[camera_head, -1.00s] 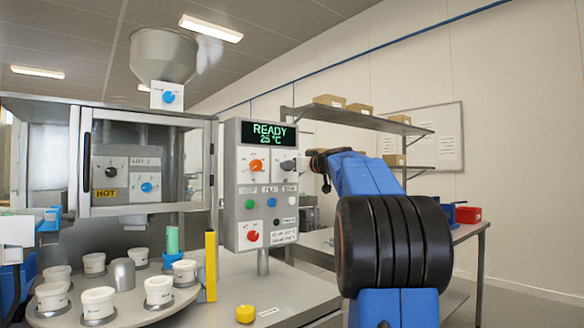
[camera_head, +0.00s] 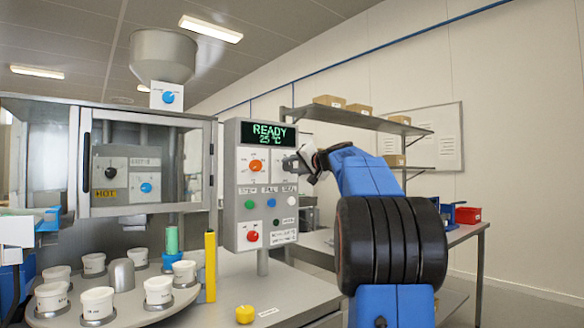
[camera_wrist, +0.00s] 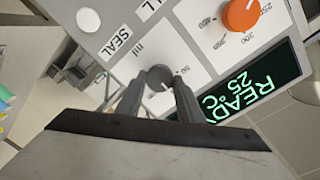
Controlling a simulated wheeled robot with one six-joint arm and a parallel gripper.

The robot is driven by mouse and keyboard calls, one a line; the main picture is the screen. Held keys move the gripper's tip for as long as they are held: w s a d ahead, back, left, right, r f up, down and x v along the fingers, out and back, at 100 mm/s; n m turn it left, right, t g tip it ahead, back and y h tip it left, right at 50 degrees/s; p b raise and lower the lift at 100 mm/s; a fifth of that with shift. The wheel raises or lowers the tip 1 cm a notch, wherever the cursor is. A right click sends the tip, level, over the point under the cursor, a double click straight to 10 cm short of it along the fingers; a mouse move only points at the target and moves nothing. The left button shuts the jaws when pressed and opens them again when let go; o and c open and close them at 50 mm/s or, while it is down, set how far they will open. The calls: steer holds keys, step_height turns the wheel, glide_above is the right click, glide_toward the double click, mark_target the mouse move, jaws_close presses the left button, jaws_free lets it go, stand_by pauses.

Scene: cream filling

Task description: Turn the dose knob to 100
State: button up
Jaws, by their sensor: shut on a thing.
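The dose knob (camera_wrist: 159,74) is a small dark grey round knob on a white plate marked "ml" on the control panel (camera_head: 246,190). My gripper (camera_wrist: 158,90) is shut on it, with one finger on each side. A number that looks like 50 shows to its right in the wrist view; the rest of the scale is hidden or too small to read, so I cannot tell the setting. In the head view my gripper (camera_head: 292,164) reaches the panel from the right and largely hides the knob.
An orange knob (camera_head: 256,166) sits left of the dose knob, below the green display (camera_head: 268,134) reading READY 25 °C. Coloured buttons and a red knob (camera_head: 252,236) are lower on the panel. A yellow post (camera_head: 210,266) and a turntable of white cups (camera_head: 97,302) stand left.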

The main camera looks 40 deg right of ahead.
steer(key=m, duration=0.6)
steer(key=shift+d+f+y, duration=0.1)
steer(key=shift+y, duration=0.2)
steer(key=m, duration=0.5)
steer(key=shift+f+y, duration=0.1)
steer(key=shift+y, duration=0.2)
steer(key=shift+d+m, duration=0.1)
steer(key=shift+m, duration=0.2)
steer(key=o, duration=1.1)
steer(key=shift+c, duration=0.2)
steer(key=shift+s, duration=0.1)
steer(key=s+r, duration=0.1)
steer(key=s, duration=1.6)
steer(key=shift+s+d, duration=0.15)
steer(key=shift+d, duration=0.15)
steer(key=shift+a, duration=0.1)
